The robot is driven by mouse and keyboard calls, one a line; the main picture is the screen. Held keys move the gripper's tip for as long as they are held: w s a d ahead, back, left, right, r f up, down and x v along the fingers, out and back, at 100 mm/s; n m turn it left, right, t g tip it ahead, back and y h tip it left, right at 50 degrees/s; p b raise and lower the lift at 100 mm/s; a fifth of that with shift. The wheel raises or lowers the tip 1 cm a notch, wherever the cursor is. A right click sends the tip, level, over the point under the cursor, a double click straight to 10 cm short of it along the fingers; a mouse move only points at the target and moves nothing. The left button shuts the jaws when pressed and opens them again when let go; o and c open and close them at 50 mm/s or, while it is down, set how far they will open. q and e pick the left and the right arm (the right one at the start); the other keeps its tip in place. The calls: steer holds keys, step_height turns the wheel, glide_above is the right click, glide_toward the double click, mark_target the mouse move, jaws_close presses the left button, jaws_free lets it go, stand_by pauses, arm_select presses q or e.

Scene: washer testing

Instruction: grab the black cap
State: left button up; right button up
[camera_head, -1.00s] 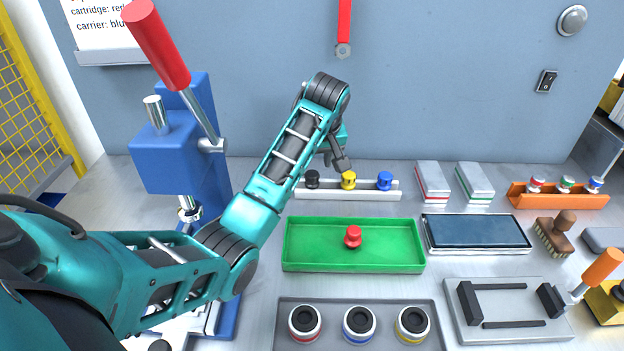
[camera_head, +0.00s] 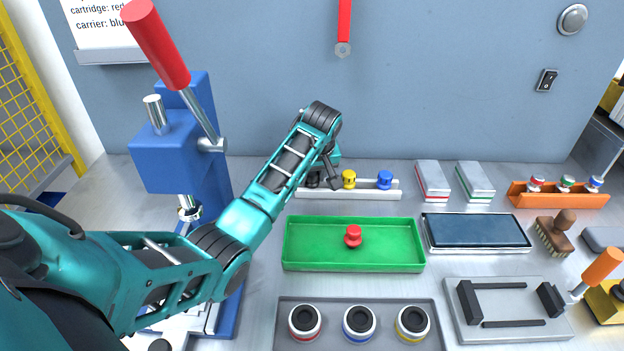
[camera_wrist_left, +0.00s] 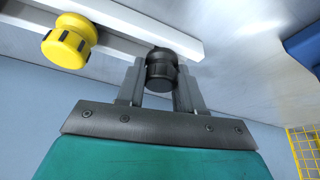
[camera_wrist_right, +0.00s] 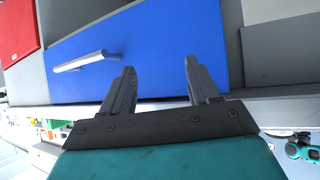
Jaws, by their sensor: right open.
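The black cap (camera_wrist_left: 161,70) sits at the end of the white rack (camera_wrist_left: 137,33) in the left wrist view, between the two fingers of my left gripper (camera_wrist_left: 160,80). The fingers are close to its sides, but I cannot tell whether they press on it. In the head view my left gripper (camera_head: 328,175) is at the rack's left end and partly hides the black cap (camera_head: 312,179). My right gripper (camera_wrist_right: 160,80) is open and empty, in front of a blue panel with a handle.
A yellow cap (camera_head: 349,179) and a blue cap (camera_head: 385,179) stand on the same rack to the right. A green tray (camera_head: 315,258) with a red cap (camera_head: 353,236) lies in front. A blue press (camera_head: 170,150) stands at left.

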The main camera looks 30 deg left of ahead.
arm_select(q)
steer(key=c, duration=0.5)
